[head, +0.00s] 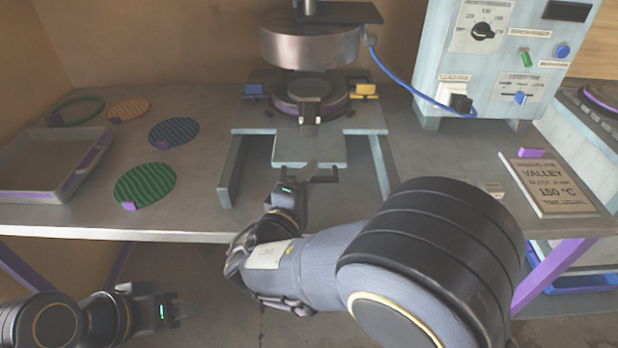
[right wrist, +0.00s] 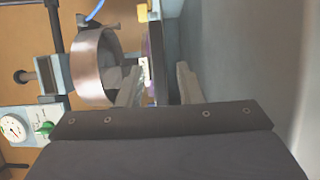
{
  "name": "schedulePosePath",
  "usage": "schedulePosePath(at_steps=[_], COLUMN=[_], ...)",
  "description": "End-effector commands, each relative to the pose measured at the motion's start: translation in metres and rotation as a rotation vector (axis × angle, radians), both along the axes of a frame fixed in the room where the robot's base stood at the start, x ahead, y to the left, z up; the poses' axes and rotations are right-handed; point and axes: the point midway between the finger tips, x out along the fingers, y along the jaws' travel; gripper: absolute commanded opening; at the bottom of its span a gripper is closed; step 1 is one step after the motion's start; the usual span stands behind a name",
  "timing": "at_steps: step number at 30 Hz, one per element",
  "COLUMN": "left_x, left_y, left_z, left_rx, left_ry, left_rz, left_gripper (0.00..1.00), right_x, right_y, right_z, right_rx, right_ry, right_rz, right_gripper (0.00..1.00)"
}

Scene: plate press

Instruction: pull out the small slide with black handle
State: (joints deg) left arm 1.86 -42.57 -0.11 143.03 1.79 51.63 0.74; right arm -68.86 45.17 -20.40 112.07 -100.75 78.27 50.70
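The press stands at the back of the table, with a round metal head (head: 312,46) above a round mould (head: 290,96). A pale slide plate (head: 287,150) juts out from under the mould toward me. A small dark handle-like part (head: 310,111) sits at the mould's front. My right gripper (head: 322,172) is just in front of the plate's front edge, its fingers apart. My left gripper (head: 178,312) is low at the left, below the table edge.
A grey tray (head: 40,196) and several coloured discs, including a green one (head: 150,184), lie at the left. A control box (head: 437,70) with a blue cable stands at the right. A sign (head: 553,188) lies at the right front. Frame rails (head: 230,172) flank the slide.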

Motion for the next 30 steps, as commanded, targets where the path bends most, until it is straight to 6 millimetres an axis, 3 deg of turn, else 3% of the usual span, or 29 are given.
schedulePosePath(at_steps=[8,16,30], left_x=[0.0000,0.0000,0.0001], left_y=[0.0000,0.0000,0.0000], left_z=[-0.0001,-0.0001,-0.0030], left_rx=[0.000,0.000,0.000], left_ry=[0.000,0.000,0.000], left_rz=[0.000,0.000,0.000], left_gripper=[0.36,0.36,0.36], right_x=[0.0024,0.0021,-0.0061], right_y=[-0.0013,-0.0013,-0.0008], right_z=[-0.0002,-0.0003,-0.0014], right_rx=[-0.001,-0.001,0.000], right_ry=[0.001,0.001,0.002], right_rz=[-0.001,-0.001,0.001], right_gripper=[0.33,0.00,0.00])
